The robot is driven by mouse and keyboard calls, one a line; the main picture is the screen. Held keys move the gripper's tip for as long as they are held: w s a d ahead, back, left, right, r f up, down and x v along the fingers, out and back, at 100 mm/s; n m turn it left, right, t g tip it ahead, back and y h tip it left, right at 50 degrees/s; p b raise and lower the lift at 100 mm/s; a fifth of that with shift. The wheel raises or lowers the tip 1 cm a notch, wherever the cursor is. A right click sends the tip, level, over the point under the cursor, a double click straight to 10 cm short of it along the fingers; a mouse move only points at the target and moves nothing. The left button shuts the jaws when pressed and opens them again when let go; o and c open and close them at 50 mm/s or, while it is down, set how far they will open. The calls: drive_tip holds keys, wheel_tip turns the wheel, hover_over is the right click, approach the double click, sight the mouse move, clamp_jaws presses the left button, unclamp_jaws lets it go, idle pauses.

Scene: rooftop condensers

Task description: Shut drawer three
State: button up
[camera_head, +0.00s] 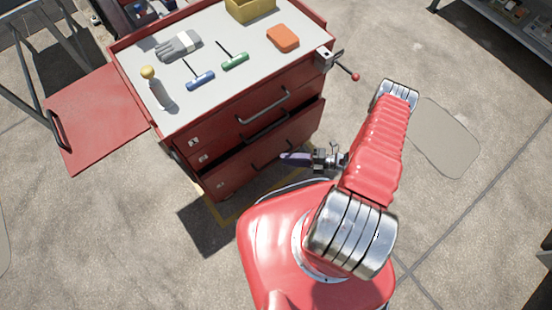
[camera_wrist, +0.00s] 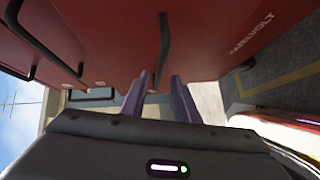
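The red tool cabinet (camera_head: 180,150) stands left of my arm with its drawers facing me. The lowest drawer, drawer three (camera_head: 232,178), is pulled out, with a dark gap above its front. The drawers above it look closed. My gripper (camera_head: 290,157) is low in front of drawer three and hides part of its front and handle. In the wrist view, its two purple fingers (camera_wrist: 160,82) are apart. A dark bar handle (camera_wrist: 164,45) on a red drawer front lies just beyond the fingertips, in line with the gap. I cannot tell whether they touch it.
The cabinet top holds grey gloves (camera_head: 178,45), a blue tool (camera_head: 201,80), a green tool (camera_head: 235,62), an orange block (camera_head: 283,38) and a yellow bin (camera_head: 250,8). A vise with a red-knobbed lever (camera_head: 355,77) juts from the right corner. A red side panel (camera_head: 98,118) sticks out left.

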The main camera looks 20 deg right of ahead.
sight(277, 158)
drive_tip(key=shift+x, duration=2.55)
clamp_jaws()
drive_tip(key=shift+f, duration=0.1)
